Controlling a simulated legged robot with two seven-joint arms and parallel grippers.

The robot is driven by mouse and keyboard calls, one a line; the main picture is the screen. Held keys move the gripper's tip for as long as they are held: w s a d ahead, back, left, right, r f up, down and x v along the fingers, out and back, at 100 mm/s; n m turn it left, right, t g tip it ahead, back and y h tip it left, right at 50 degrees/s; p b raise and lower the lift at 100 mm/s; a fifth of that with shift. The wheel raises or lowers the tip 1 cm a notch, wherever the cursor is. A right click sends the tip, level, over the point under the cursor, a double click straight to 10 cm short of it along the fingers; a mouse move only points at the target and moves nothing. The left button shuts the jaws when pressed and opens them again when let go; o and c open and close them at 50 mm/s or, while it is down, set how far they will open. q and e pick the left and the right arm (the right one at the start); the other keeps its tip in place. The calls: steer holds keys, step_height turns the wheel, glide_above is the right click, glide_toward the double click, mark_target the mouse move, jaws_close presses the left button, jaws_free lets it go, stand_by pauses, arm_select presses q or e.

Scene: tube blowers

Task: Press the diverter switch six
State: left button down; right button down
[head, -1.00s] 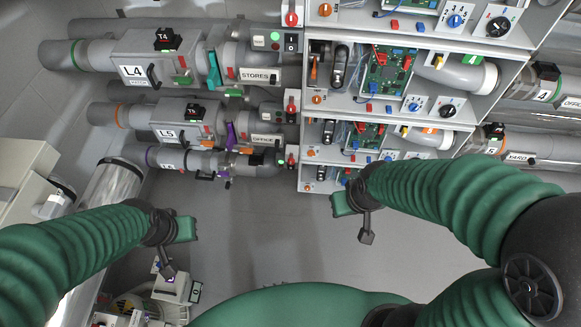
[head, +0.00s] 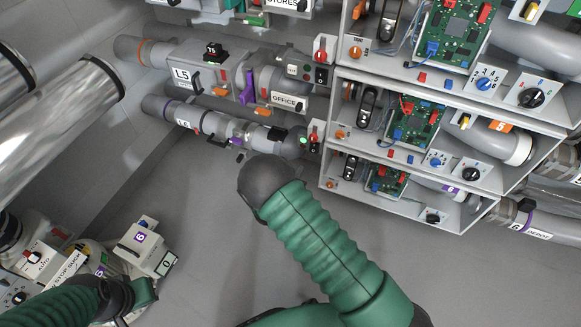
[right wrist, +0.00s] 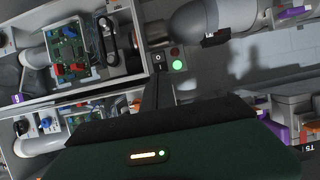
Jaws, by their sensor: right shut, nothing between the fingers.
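The line labelled L6 (head: 183,124) is the lowest pipe run in the head view. At its right end a small control box has a lit green lamp (head: 303,140). In the right wrist view a black-and-white rocker switch (right wrist: 158,59) sits beside that lit green lamp (right wrist: 177,65) and a dark red one. My right gripper (right wrist: 155,82) is shut and empty, its dark tip just below the rocker; I cannot tell whether they touch. In the head view its fingers are hidden behind my dark wrist. My left gripper (head: 142,293) is low at left, its jaws unclear.
The L5 line (head: 183,73) with its own rocker runs above. Open cabinets with circuit boards (head: 415,122) stand to the right, close to my right arm. A white box marked 6 (head: 146,247) and other control boxes are at lower left. The grey floor between is open.

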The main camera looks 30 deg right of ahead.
steer(key=b, duration=0.6)
glide_toward(313, 151)
steer(key=x, duration=0.6)
steer(key=shift+s+f, duration=0.1)
steer(key=shift+w+d+f+b, duration=0.1)
steer(key=shift+w+d+b, duration=0.2)
steer(key=shift+w+d, duration=0.05)
